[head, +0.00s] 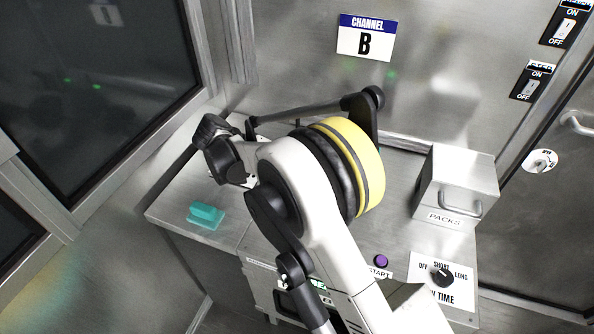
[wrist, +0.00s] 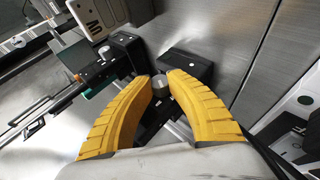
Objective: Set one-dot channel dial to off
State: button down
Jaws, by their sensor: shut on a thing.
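In the wrist view, my gripper (wrist: 160,80) has two yellow, ribbed fingers. Their tips close on a small grey, round-looking knob (wrist: 161,84). A black block (wrist: 187,64) with a small white dot is just beyond the tips. I cannot tell whether the knob is the one-dot channel dial, and no dial marking is readable there. In the head view, my arm hides the fingertips and the spot they hold.
A teal block (head: 206,215) lies on the metal bench left of my arm. A PACKS box (head: 455,185), purple START button (head: 381,261) and black time dial (head: 443,276) are to the right. A CHANNEL B sign (head: 366,38) is on the back wall.

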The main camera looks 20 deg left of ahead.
jog(key=c, duration=1.5)
grip_release()
jog(key=shift+f, duration=0.1)
